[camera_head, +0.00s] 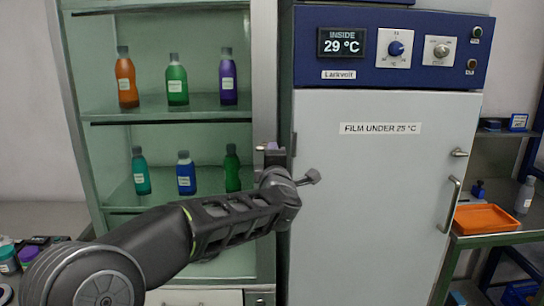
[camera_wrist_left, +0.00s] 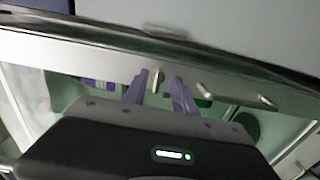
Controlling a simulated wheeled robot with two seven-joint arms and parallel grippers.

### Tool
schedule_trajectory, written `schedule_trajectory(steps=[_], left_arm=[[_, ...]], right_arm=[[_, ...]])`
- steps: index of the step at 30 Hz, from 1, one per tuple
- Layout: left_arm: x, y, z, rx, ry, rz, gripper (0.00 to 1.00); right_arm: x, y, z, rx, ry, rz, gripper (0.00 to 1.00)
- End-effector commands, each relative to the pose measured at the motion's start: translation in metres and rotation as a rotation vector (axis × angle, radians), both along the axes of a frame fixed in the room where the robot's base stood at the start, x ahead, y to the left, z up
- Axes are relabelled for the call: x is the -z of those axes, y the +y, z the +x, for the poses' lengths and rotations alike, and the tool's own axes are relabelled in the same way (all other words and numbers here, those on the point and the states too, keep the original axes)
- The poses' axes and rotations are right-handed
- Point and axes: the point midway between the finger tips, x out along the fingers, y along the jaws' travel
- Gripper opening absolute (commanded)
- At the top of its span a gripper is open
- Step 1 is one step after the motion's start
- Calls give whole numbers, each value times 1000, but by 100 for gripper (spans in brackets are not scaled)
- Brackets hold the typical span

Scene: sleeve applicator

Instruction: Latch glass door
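The glass door (camera_head: 100,190) covers the cabinet at the left, with bottles on shelves behind it. It looks shut or nearly so, but I cannot tell exactly. My left arm reaches from the lower left to the metal door frame (camera_head: 264,60). The frame also shows in the left wrist view (camera_wrist_left: 60,52). There my left gripper (camera_wrist_left: 160,76) has its two purple fingers apart, one on each side of a small metal latch knob (camera_wrist_left: 157,80). I see no clear contact with it. A bar handle (camera_wrist_left: 237,98) is right of the fingers. My right gripper is out of view.
A white refrigerator (camera_head: 380,210) with a blue control panel (camera_head: 310,70) stands close to the right of the cabinet. A metal side table (camera_head: 480,239) with an orange tray (camera_head: 486,220) is at the far right. Small containers (camera_head: 10,258) stand at the lower left.

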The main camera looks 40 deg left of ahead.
Motion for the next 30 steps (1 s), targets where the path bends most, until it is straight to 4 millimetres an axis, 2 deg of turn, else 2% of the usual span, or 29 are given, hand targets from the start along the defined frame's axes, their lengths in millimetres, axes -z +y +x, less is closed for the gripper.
schedule_trajectory(steps=[3,9,27,30], left_arm=[[1,-13,-16,2,-2,0,33],[1,-23,-30,0,1,1,33],[1,-24,-30,3,10,10,33],[4,-36,-23,59,61,89,33]], right_arm=[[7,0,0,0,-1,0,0],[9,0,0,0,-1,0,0],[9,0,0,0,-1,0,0],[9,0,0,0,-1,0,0]])
